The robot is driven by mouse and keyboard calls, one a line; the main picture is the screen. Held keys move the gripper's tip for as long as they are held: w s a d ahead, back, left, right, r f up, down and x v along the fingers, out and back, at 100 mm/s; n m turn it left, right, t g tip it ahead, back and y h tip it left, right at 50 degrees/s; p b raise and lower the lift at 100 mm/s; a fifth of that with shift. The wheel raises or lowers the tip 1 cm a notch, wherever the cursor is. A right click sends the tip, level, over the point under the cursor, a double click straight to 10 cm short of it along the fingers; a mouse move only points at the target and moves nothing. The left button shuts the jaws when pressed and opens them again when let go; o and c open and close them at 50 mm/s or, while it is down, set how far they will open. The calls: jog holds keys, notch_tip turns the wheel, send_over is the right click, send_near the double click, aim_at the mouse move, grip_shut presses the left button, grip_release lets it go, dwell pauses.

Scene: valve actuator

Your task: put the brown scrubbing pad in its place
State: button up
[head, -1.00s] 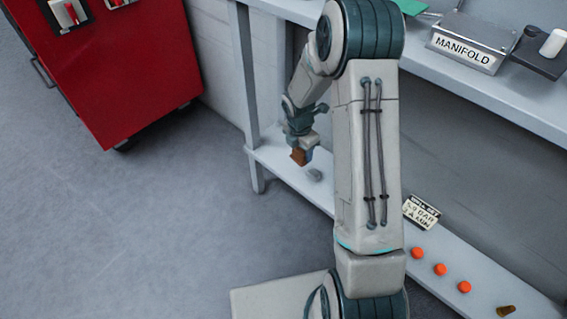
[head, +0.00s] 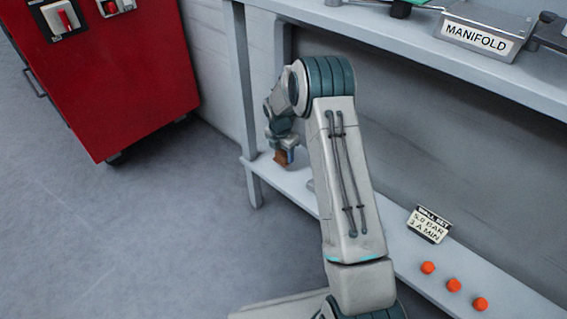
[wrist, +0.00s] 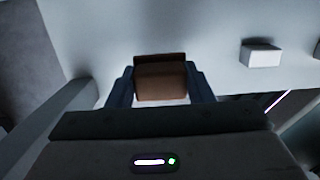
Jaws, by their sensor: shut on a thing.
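The brown scrubbing pad (head: 281,158) is a small brown block held at the end of my arm, over the left end of the low shelf (head: 297,184). My gripper (head: 284,150) is shut on it. In the wrist view the pad (wrist: 160,78) sits between the two dark fingers of my gripper (wrist: 160,88), with the pale shelf surface beyond it. I cannot tell whether the pad touches the shelf. No marked place for the pad can be made out.
A white block (wrist: 261,54) lies on the shelf, to the right in the wrist view. A small sign (head: 429,224) and orange caps (head: 453,285) are farther right on the low shelf. The upper shelf bears a manifold (head: 478,38). A red cabinet (head: 110,85) stands at left.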

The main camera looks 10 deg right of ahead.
aim_at(284, 160)
jog(key=shift+f+b, duration=1)
jog(key=shift+f, duration=1)
jog(key=shift+f, duration=0.1)
jog(key=o, duration=1)
jog(key=shift+f, duration=0.1)
jog(key=shift+o, duration=0.2)
